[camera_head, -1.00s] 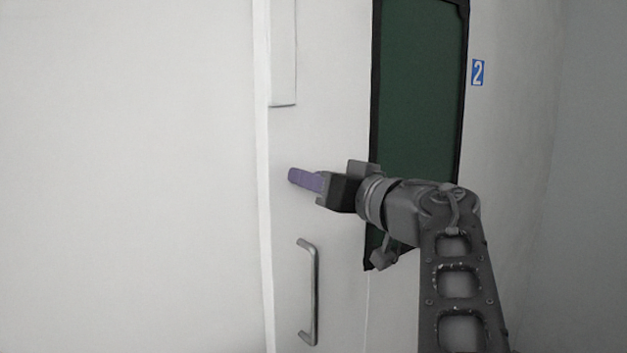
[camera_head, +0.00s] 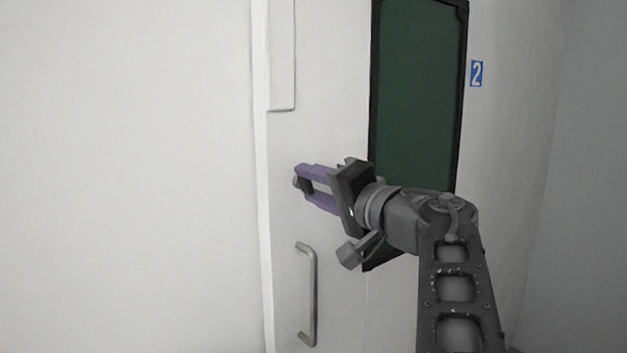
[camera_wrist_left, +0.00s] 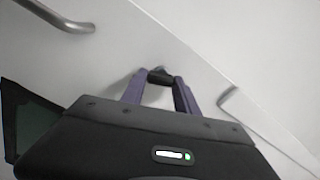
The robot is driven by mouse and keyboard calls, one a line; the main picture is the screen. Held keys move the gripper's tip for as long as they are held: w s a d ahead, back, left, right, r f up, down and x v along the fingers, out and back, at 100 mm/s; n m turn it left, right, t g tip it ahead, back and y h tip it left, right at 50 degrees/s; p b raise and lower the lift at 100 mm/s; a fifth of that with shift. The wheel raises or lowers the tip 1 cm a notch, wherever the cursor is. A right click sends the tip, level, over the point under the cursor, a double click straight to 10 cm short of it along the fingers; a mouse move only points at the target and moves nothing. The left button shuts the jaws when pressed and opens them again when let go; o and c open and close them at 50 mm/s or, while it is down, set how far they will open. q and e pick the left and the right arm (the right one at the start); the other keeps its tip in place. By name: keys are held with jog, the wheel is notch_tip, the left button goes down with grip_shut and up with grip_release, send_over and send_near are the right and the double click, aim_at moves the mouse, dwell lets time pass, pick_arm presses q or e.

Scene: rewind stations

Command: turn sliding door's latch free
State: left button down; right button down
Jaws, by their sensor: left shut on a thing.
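The white sliding door (camera_head: 335,120) has a small dark latch (camera_head: 304,184) near its left edge, above the handle. My left gripper (camera_head: 308,184) has purple fingers and is shut on the latch. In the left wrist view, the latch (camera_wrist_left: 159,76) sits between the tips of the two purple fingers, against the white door. The fingers partly hide the latch in the head view. My right gripper does not show.
A grey bar handle (camera_head: 312,295) stands on the door below the latch; it also shows in the left wrist view (camera_wrist_left: 62,18). A dark green window (camera_head: 418,90) with a black frame is to the right.

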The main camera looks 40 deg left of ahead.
pick_arm(q)
jog(key=shift+f+m+p, duration=0.1)
jog(key=shift+m+p, duration=0.5)
jog(key=shift+m, duration=1.6)
jog(key=c, duration=0.9)
grip_release()
jog(key=shift+d, duration=0.1)
jog(key=b+v, duration=0.1)
jog(key=v, duration=0.6)
jog(key=shift+s+d, duration=0.1)
jog(key=shift+d, duration=0.2)
